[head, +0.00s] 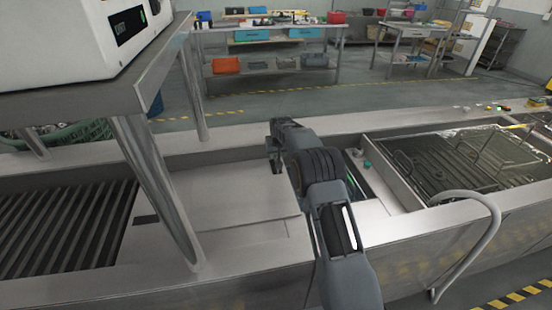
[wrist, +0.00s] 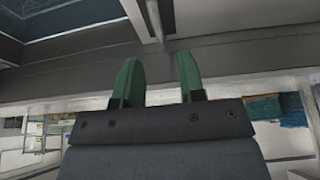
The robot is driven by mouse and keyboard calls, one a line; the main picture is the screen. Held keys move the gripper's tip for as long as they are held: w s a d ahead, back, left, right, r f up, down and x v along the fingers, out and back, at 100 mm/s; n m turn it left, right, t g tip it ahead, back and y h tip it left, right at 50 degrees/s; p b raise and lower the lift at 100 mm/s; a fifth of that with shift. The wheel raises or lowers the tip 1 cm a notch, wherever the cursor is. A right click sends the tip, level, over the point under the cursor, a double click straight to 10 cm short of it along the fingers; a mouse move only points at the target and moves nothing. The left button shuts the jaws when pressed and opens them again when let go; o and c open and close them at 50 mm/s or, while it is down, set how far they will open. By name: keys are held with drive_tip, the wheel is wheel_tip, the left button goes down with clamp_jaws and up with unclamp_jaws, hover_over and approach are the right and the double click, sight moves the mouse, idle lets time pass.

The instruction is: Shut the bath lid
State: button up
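The open bath (head: 455,165) is at the right of the head view, with dark liquid and a wire basket (head: 490,150) in it. A flat steel panel (head: 215,195) lies level in the bench left of the bath; I cannot tell for sure whether it is the lid. My gripper (head: 277,168) is over the panel's far right part, apart from the bath. In the wrist view its two green fingers (wrist: 160,82) stand apart with nothing between them. I cannot tell whether they touch anything.
A steel stand (head: 160,190) carrying a white device (head: 85,45) rises at the left, its legs near the panel. A slatted rack (head: 60,230) lies at left. A curved metal bar (head: 485,225) stands out at front right. Work tables (head: 265,45) are far back.

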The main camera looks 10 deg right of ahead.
drive_tip(key=shift+x, duration=2.7)
drive_tip(key=shift+c, duration=0.2)
clamp_jaws()
